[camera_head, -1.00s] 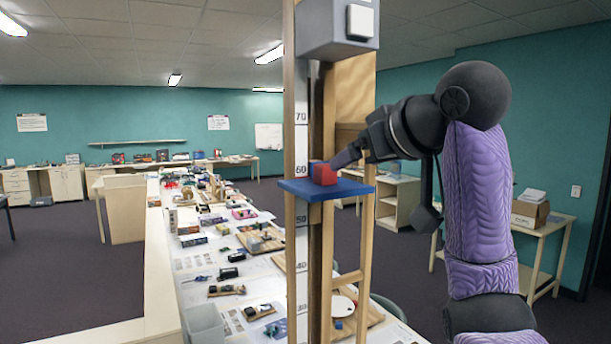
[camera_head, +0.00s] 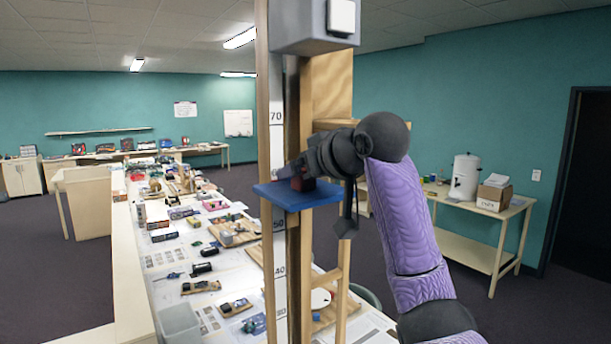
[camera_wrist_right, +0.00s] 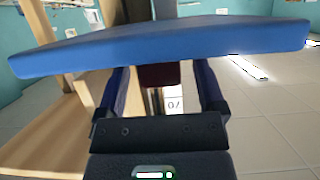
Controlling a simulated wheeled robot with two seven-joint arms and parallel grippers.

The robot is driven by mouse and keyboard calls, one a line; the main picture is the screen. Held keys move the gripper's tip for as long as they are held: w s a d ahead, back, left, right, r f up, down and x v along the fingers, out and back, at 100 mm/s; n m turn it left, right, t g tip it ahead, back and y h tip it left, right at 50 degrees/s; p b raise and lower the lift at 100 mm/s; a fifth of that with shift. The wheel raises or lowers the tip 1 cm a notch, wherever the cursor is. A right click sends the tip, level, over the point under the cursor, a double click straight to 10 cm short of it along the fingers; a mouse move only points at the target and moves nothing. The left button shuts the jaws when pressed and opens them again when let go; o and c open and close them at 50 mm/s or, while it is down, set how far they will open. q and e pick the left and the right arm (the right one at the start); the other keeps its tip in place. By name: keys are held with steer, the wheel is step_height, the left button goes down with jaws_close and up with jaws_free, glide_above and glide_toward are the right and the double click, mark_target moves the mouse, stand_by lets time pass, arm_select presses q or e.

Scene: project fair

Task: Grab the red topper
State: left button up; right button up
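The red topper (camera_head: 302,185) is a small block on the blue platform (camera_head: 318,197) of the wooden tower. In the right wrist view the topper (camera_wrist_right: 160,76) looks dark red and lies between the two fingers, partly hidden by the blue platform's edge (camera_wrist_right: 160,50). My right gripper (camera_head: 295,171) reaches in from the right, just above the platform. In the wrist view my right gripper (camera_wrist_right: 160,88) is open, with a gap between each finger and the topper. My left gripper is out of view.
The tower's upright (camera_head: 277,120) with a number scale stands directly behind the platform, and a grey box (camera_head: 310,28) hangs above. A long table (camera_head: 165,285) full of small parts lies to the left. A side table (camera_head: 500,230) stands right.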

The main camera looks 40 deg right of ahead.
steer(key=shift+w+f, duration=0.1)
steer(key=shift+w, duration=0.2)
steer(key=c, duration=0.7)
steer(key=shift+s, duration=0.1)
jaws_close()
